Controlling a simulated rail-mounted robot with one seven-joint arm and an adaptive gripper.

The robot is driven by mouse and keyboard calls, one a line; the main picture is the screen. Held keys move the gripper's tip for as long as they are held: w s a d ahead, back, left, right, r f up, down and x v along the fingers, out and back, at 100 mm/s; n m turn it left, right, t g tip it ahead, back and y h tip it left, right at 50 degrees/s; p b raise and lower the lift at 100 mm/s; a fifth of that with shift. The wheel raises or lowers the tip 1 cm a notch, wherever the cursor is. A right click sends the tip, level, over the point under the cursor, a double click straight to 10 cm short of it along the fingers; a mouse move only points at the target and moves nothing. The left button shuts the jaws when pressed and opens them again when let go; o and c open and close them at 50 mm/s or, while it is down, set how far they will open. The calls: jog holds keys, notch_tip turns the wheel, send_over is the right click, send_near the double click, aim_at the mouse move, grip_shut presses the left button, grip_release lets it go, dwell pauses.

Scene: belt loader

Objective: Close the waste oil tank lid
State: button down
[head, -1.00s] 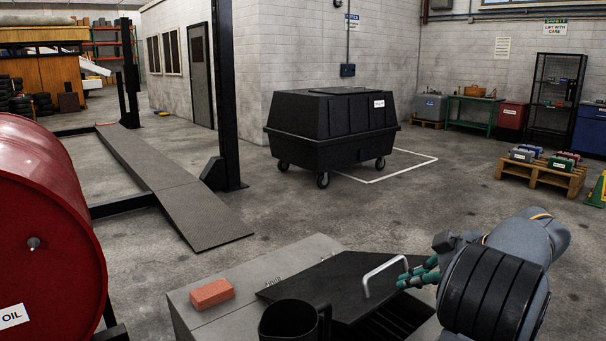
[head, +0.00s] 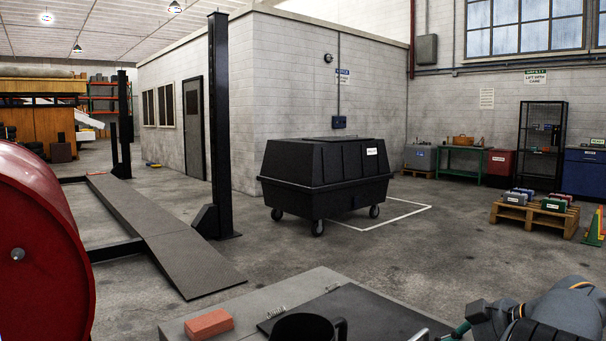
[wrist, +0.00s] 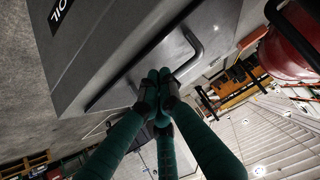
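The waste oil tank (head: 240,320) is a grey box at the bottom of the head view. Its dark lid (head: 345,312) lies over the top, low and nearly flat; the front edge is cut off, so I cannot tell whether it is fully down. The lid handle (head: 420,335) shows only at its top. The wrist view shows the tank wall (wrist: 105,45) with an upside-down "OIL" label and the handle (wrist: 197,50). My gripper (wrist: 157,88) has its green fingertips together beside one end of the handle. I cannot tell if they touch it.
An orange brick (head: 209,323) and a black mug-like container (head: 302,328) stand on the tank's top, near the lid. A red drum (head: 35,250) is at the left. A black wheeled bin (head: 325,180) stands farther back, with clear floor between.

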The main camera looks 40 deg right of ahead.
notch_tip(320, 180, up, 5)
jog(key=p, duration=0.4)
jog(key=s+f, duration=0.4)
jog(key=s, duration=0.5)
jog(key=shift+s+d+f+b, duration=0.15)
jog(key=shift+s+d+b, duration=0.1)
jog(key=shift+b, duration=0.1)
jog(key=shift+w, duration=0.1)
jog(key=w, duration=0.3)
jog(key=w+r, duration=0.1)
jog(key=w, duration=0.2)
jog(key=w+r+b, duration=0.1)
jog(key=w, duration=0.2)
jog(key=shift+w+a+r, duration=0.15)
jog(key=shift+a+r, duration=0.1)
notch_tip(320, 180, down, 3)
jog(key=shift+r+b, duration=0.1)
jog(key=shift+b, duration=1)
jog(key=shift+f, duration=0.4)
jog(key=shift+r+p, duration=0.4)
jog(key=shift+r, duration=0.25)
